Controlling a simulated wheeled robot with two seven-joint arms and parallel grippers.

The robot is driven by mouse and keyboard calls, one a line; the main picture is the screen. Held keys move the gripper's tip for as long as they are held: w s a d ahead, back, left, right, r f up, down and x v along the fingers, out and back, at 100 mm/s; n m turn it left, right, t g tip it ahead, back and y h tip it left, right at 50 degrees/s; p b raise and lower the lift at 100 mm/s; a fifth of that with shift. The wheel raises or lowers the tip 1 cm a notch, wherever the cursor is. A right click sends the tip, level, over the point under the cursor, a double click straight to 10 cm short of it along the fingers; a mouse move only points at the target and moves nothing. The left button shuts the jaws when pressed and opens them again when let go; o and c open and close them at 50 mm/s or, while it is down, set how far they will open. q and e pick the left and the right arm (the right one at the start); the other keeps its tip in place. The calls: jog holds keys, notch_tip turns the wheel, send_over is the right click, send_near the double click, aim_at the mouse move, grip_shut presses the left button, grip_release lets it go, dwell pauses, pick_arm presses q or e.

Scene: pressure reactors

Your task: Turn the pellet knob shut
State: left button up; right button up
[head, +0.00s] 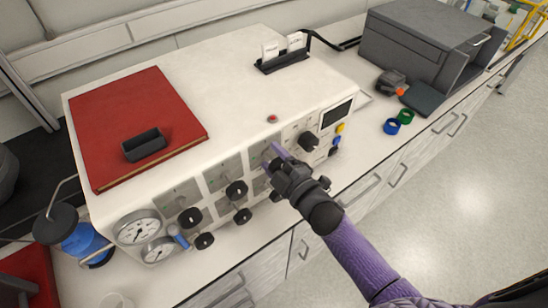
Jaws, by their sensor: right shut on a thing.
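The white reactor unit (215,75) stands on the bench, with a sloping front panel of grey label plates and black knobs. My right gripper (273,157) is at the right-middle part of this panel, its purple fingers shut on a knob that they and the gripper body hide. I cannot read the labels, so I cannot tell by name which one is the pellet knob, or how far the held knob is turned. Other black knobs show to the left, such as one in the upper row (236,189) and one in the lower row (242,216). My left gripper is not in view.
A larger black knob (309,141) and a dark display (337,114) sit right of my gripper. Two gauges (137,228) and a blue-handled valve (178,237) are at the panel's left end. A red panel (135,100) lies on top. Green and blue rings (392,126) lie on the bench.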

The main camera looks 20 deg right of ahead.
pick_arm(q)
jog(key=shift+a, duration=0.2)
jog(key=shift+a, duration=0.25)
pick_arm(e)
jog(key=o, duration=1.3)
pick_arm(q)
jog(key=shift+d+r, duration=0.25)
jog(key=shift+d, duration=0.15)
pick_arm(e)
jog(key=v, duration=1)
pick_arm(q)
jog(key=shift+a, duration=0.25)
